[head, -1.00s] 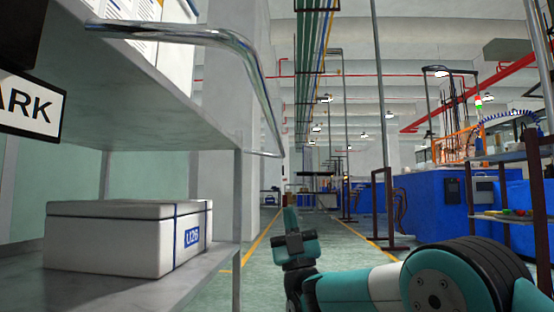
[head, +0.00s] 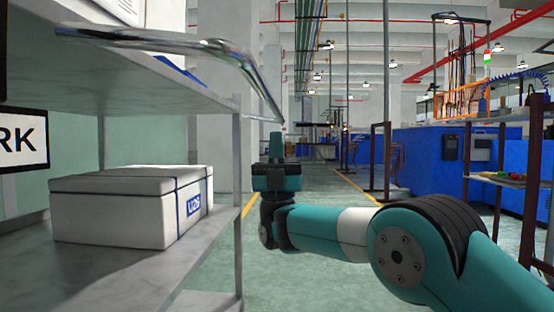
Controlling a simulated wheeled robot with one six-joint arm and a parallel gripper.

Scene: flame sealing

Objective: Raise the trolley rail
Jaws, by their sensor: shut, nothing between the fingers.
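The trolley rail (head: 190,42) is a bent chrome bar at the upper left in the head view. It runs along the edge of the trolley's upper shelf (head: 130,78), bends, and slopes down to the right. My gripper (head: 276,139) points up near the picture's middle. Its fingers are together with nothing visible between them. Its tip appears just below the rail's lower right end; I cannot tell whether they touch. The rail's mounting is not clear.
A white box (head: 130,207) with a blue strap sits on the trolley's lower shelf. A grey post (head: 238,190) stands close left of my gripper. The aisle beyond is open. Blue cabinets (head: 430,165) and a brown rack (head: 500,190) stand on the right.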

